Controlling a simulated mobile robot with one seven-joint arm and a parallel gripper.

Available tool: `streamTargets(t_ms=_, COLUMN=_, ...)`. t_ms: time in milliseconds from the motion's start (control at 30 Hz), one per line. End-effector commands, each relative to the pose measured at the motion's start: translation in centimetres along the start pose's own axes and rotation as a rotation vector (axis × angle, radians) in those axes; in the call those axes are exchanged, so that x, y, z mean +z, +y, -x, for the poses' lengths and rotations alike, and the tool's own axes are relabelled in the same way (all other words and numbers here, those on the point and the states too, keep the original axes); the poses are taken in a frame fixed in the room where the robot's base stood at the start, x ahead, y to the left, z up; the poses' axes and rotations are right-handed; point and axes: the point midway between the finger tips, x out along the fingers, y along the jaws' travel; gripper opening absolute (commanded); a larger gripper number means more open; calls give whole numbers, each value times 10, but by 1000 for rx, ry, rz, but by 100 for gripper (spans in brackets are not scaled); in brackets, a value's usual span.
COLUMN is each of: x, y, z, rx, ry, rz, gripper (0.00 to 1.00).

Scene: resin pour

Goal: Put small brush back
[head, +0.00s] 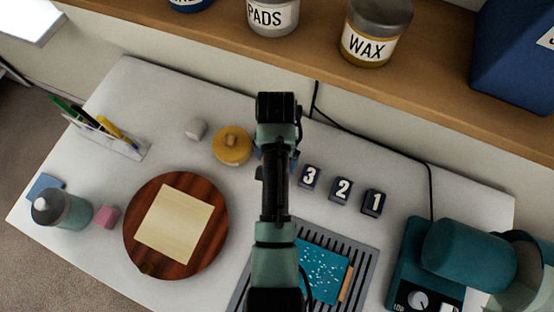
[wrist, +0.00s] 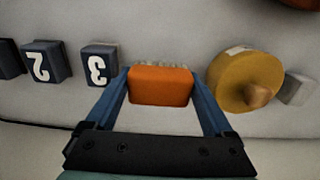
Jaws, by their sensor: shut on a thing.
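My gripper (wrist: 160,84) is shut on an orange block with pale bristles along its far edge, which looks like the small brush (wrist: 160,88). The brush sits between the two blue fingers, over the white table. In the head view my gripper (head: 262,165) is mostly under my arm, between the yellow knobbed pot and the number blocks, and the brush is hidden there. The yellow pot (wrist: 245,80) is right of the brush in the wrist view, and the block marked 3 (wrist: 98,65) is to its left.
Blocks 3 (head: 309,177), 2 (head: 341,189) and 1 (head: 373,202) stand in a row. A slatted grey tray (head: 362,265), teal machine (head: 420,260), wooden disc (head: 135,225) and pen holder (head: 120,145) share the table. A shelf (head: 320,60) with cans runs behind.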

Motion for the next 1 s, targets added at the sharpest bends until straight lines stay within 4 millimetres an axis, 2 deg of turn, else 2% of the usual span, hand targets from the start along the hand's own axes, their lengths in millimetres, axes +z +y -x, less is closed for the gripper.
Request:
streamTargets(t_ms=133, x=2, y=0, z=-24, rx=2, ry=-5, rz=0, gripper=42)
streamTargets(t_ms=667, x=-3, y=0, z=-36, rx=1, ry=-1, rz=0, gripper=42)
streamTargets(t_ms=700, x=-3, y=0, z=-36, rx=1, ry=-1, rz=0, gripper=92)
streamTargets(t_ms=767, x=-3, y=0, z=-35, rx=1, ry=-1, rz=0, gripper=100)
streamTargets(t_ms=1000, x=-3, y=0, z=-33, rx=0, ry=-1, rz=0, gripper=100)
